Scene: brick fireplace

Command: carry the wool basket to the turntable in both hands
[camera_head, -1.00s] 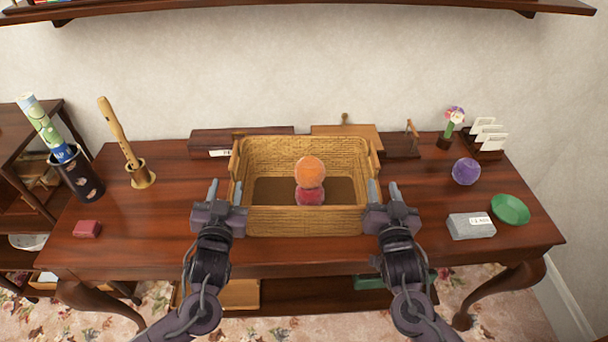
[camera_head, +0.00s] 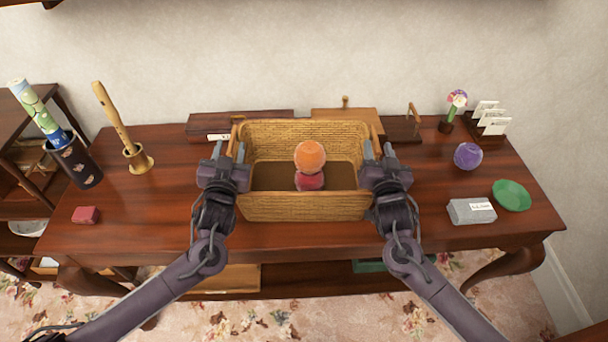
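The wool basket (camera_head: 305,206) is a rectangular tan wicker basket on the middle of the dark wooden table. An orange ball (camera_head: 310,156) and a dark red ball (camera_head: 309,181) show inside it. My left gripper (camera_head: 229,152) is at the basket's left end, its fingers apart, the inner one close against the end wall. My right gripper (camera_head: 378,150) is at the right end in the same way, fingers apart. The arms partly hide the end walls and handles, so I cannot tell whether the fingers straddle the handles. I cannot make out a turntable.
The table (camera_head: 130,195) holds a red block (camera_head: 86,215) and a flute in a stand (camera_head: 139,160) at left. A purple ball (camera_head: 467,156), grey box (camera_head: 471,211) and green dish (camera_head: 511,196) are at right. Low wooden boxes (camera_head: 345,121) stand close behind the basket.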

